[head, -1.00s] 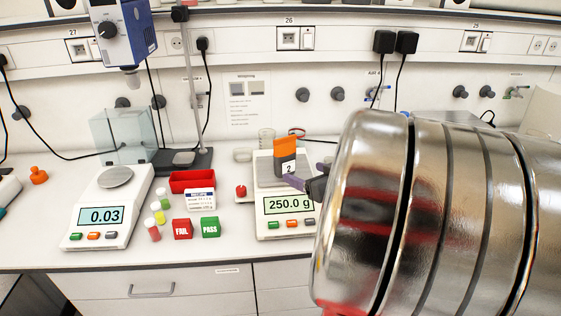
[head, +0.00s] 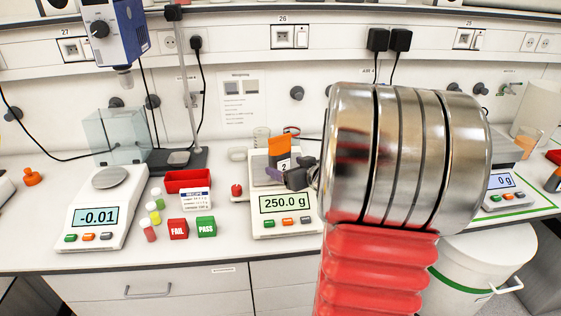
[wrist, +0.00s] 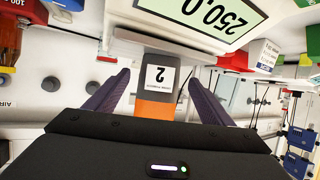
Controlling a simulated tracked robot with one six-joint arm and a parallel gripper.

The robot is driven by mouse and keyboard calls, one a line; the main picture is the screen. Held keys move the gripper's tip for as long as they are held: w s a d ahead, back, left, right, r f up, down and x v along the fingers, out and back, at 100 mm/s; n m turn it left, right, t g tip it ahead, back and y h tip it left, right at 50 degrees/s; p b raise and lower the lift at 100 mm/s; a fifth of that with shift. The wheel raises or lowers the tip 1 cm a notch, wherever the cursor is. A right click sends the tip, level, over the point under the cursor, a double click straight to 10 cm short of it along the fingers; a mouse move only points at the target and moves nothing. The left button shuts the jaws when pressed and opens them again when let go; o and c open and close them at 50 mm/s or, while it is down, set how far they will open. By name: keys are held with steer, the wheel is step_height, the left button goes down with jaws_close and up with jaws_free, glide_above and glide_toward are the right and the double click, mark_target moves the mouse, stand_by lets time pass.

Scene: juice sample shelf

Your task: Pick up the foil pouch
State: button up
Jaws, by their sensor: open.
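A grey pouch with an orange top and a white label marked 2 (head: 283,155), which I take for the foil pouch, stands on the pan of the middle scale (head: 284,203). In the wrist view the same pouch (wrist: 158,78) appears upside down. My gripper (wrist: 157,74) is open, with a purple finger on each side of the pouch and a visible gap at each side. In the head view my gripper (head: 288,173) is at the pouch's lower front, and part of it is hidden behind my arm. The middle scale reads 250.0 g.
Another scale (head: 103,205) is at far left. A scale reading 0 g (head: 503,185) is on the right, past my arm.

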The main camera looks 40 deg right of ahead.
mark_target(283, 164)
steer(key=shift+x, duration=2.6)
steer(key=shift+c, duration=0.4)
steer(key=c, duration=1.3)
steer(key=shift+r, duration=0.1)
step_height(283, 164, up, 10)
steer(key=shift+f, duration=0.1)
